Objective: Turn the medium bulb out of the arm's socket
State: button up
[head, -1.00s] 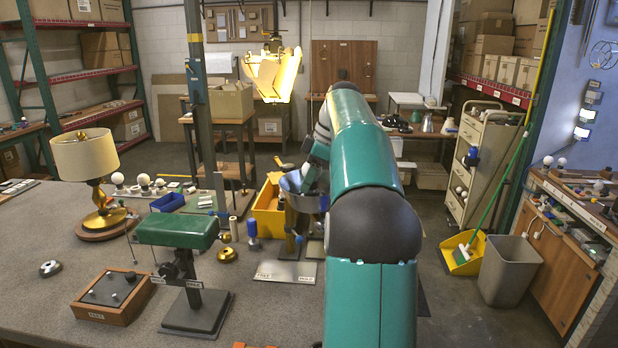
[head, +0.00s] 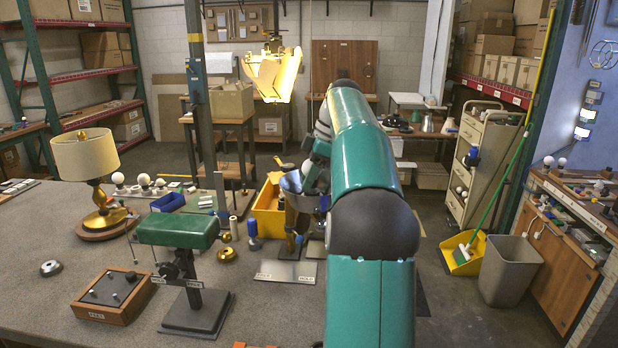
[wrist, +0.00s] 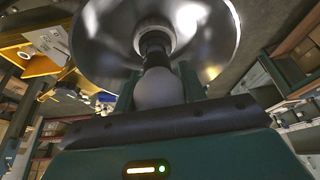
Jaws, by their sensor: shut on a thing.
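In the wrist view the white round bulb (wrist: 158,90) sits between the two fingers of my gripper (wrist: 160,82), which is shut on it. The bulb's neck points into the dark socket (wrist: 154,40) at the centre of a shiny metal shade (wrist: 100,35). The bulb and socket are in line, and the shade opens around the fingers. Whether the thread is still engaged cannot be seen. In the head view the shade (head: 293,187) stands over the bench's far edge, beside my arm. My gripper and the bulb are hidden there.
A yellow bin (head: 268,214) stands left of the shade. A green-topped stand (head: 178,231), a wooden box with knobs (head: 112,294) and a brass lamp with a cream shade (head: 86,155) are on the bench. Several white bulbs (head: 143,180) stand in a row behind.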

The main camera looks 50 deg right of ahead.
aim_at(308, 160)
jog(key=shift+r, duration=0.65)
jog(key=shift+c, duration=0.2)
jog(key=shift+r, duration=1.55)
jog(key=shift+r, duration=0.1)
jog(key=shift+w+r, duration=0.1)
jog(key=shift+r, duration=1.8)
